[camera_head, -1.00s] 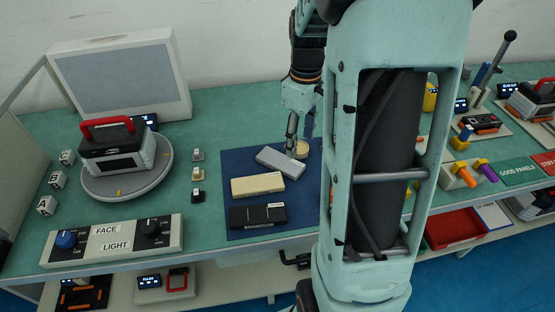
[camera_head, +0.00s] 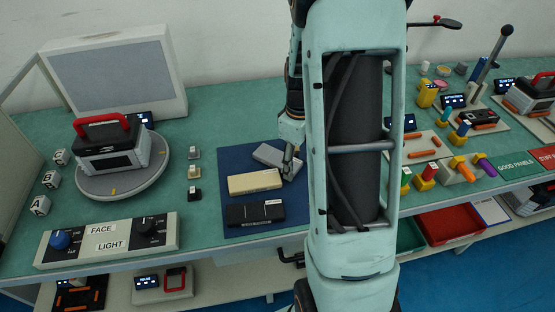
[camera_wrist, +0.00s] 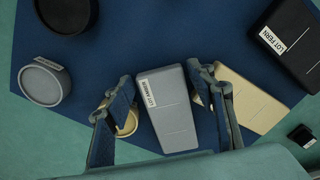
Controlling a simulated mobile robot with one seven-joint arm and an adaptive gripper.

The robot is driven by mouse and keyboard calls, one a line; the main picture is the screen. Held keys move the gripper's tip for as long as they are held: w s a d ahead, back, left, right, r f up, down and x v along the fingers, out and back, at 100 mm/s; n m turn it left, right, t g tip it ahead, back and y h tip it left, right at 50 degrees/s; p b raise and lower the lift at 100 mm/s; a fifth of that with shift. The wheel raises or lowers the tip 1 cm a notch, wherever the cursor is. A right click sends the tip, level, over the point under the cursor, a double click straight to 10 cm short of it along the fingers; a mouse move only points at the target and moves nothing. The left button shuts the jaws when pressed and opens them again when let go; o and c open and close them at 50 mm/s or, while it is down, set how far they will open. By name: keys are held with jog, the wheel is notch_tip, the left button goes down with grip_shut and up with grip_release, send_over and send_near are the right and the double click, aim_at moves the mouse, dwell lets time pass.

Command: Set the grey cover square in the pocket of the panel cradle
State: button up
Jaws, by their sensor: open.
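The grey cover (camera_head: 268,153) lies on the blue mat (camera_head: 232,158), partly hidden by my gripper (camera_head: 290,165) in the head view. In the wrist view the grey cover (camera_wrist: 168,112) shows a white lot label at its far end. My gripper (camera_wrist: 160,88) is open and empty, with one finger on each side of the cover. I cannot tell whether the fingers touch it. A pale plate with orange bars (camera_head: 424,154), possibly the panel cradle, is right of my arm, which hides part of it.
A cream cover (camera_head: 254,181) and a black cover (camera_head: 254,214) lie nearer on the mat. In the wrist view, a yellow round piece (camera_wrist: 127,122) is by the left finger and a grey round container (camera_wrist: 43,82) farther left.

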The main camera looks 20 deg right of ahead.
jog(key=c, duration=1.2)
